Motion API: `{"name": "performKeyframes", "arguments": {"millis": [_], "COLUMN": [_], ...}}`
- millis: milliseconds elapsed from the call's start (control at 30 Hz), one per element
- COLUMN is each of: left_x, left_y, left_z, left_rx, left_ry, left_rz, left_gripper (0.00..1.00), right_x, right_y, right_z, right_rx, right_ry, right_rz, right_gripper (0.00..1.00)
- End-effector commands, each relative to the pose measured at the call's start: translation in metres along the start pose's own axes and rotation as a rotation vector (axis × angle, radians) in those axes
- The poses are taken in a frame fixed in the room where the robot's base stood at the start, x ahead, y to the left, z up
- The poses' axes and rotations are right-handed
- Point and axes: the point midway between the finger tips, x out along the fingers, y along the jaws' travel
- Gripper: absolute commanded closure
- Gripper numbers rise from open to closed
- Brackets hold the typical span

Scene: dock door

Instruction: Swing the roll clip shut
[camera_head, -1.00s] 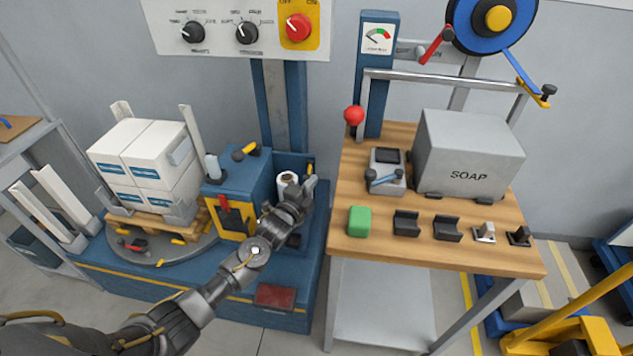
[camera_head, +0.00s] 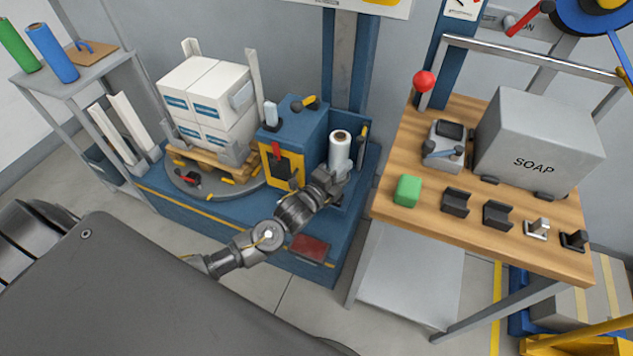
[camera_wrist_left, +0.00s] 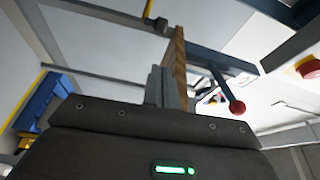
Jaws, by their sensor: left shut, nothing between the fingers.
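The white film roll (camera_head: 340,152) stands upright in the blue carriage beside the blue and yellow wrapper housing. A thin dark bar with a yellow tip (camera_head: 364,132), which looks like the roll clip, stands just right of the roll; I cannot tell how far it is swung. My left gripper (camera_head: 338,181) is in front of and below the roll, shut and empty. It hides the roll's lower end and part of the carriage. In the left wrist view its shut fingers (camera_wrist_left: 160,86) point up toward the wooden tabletop's edge. My right gripper is not in view.
The workbench (camera_head: 420,220) stands close on the right, with a soap box (camera_head: 535,140) and a green block (camera_head: 407,190). A pallet of white cartons (camera_head: 208,103) sits on the turntable to the left. A red pedal (camera_head: 310,247) lies below my left arm.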

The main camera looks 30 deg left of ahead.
Motion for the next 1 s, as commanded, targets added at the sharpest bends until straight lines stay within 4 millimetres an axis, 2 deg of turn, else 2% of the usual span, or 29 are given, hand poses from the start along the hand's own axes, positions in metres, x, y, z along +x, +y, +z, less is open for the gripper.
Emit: {"name": "performKeyframes", "arguments": {"millis": [33, 200, 400, 567, 867, 933, 1000], "left_x": [-0.014, -0.049, -0.075, -0.084, -0.085, -0.085, -0.086], "left_y": [0.001, 0.001, -0.001, -0.001, -0.002, 0.000, 0.011], "left_z": [0.004, 0.014, 0.021, 0.024, 0.024, 0.024, 0.028], "left_rx": [0.001, 0.000, 0.000, 0.000, 0.000, -0.002, -0.019], "left_ry": [0.000, -0.002, -0.002, -0.002, -0.002, -0.004, -0.014], "left_rz": [0.002, 0.003, 0.000, 0.000, -0.001, 0.002, 0.025], "left_gripper": [1.00, 1.00, 1.00, 1.00, 1.00, 1.00, 1.00], "right_x": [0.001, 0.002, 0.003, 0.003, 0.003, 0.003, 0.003], "right_y": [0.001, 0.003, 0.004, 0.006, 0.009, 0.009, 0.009], "right_z": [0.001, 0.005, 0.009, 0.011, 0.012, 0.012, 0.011], "right_rx": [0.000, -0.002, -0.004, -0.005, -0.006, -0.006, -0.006], "right_ry": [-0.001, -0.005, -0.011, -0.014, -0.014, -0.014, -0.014], "right_rz": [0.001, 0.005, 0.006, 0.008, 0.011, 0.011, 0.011], "right_gripper": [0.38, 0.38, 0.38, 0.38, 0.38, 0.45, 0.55]}}
